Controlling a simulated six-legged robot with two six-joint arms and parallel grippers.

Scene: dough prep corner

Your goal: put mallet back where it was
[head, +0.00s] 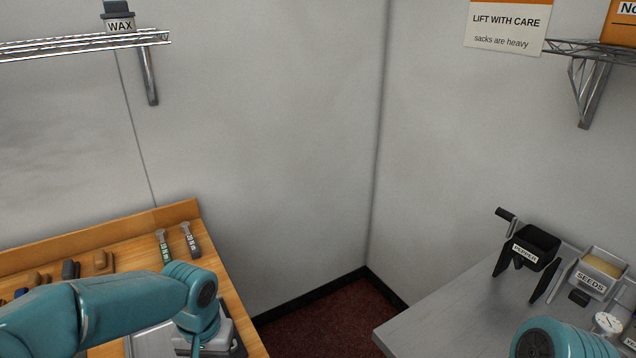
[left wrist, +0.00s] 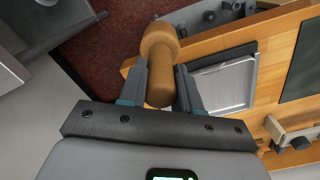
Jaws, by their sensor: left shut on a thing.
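A light wooden mallet (left wrist: 160,50), with a rounded knob-like end, is between the jaws of my left gripper (left wrist: 160,86) in the left wrist view. The fingers are shut on it, one on each side. Part of it is hidden behind the gripper's body. In the head view my left arm reaches over the wooden bench (head: 232,300), and the mallet cannot be made out there. My right gripper is out of the picture; only a teal part of that arm shows at the bottom right.
A metal tray (left wrist: 226,82) lies on the bench beside the mallet, with a dark panel (left wrist: 302,70) further right. Several small tools line the bench's back. A grey counter (head: 440,315) holds a black labelled container (head: 535,247) and a seeds bin (head: 597,275). Red floor separates bench and counter.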

